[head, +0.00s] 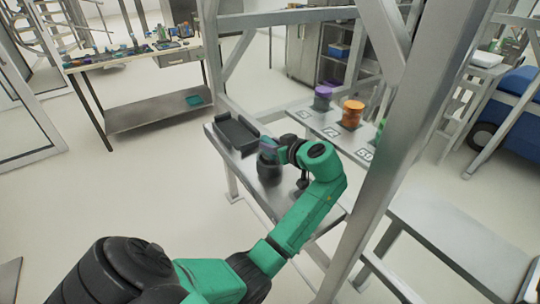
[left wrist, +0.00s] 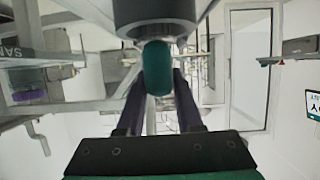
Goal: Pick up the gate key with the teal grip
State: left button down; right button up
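My left gripper (head: 268,149) reaches over the metal table in the head view, at the top of a dark round holder (head: 268,170). In the left wrist view, a rounded teal grip (left wrist: 158,69) sticks out of the dark holder (left wrist: 155,15). It lies between the two purple fingers (left wrist: 160,82) of my left gripper, one on each side. The gap between the fingers is about as wide as the grip; I cannot tell whether they touch it. The rest of the key is hidden. My right gripper is not in view.
A black tray (head: 236,134) stands at the table's far left corner. A small black knob-like thing (head: 302,183) is right of the holder. Purple (head: 322,98) and orange (head: 352,113) containers stand on a numbered shelf. A thick grey post (head: 385,130) rises close to my arm's right.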

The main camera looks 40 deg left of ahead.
pick_arm(q)
jog(key=shift+a+f, duration=0.15)
jog(key=shift+f, duration=0.05)
jog(key=shift+a+r, duration=0.1)
jog(key=shift+r, duration=0.45)
notch_tip(320, 180, up, 19)
jog(key=b, duration=0.2)
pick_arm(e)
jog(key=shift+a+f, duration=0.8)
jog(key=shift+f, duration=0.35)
pick_arm(q)
notch_tip(320, 180, up, 6)
jog(key=p, duration=0.5)
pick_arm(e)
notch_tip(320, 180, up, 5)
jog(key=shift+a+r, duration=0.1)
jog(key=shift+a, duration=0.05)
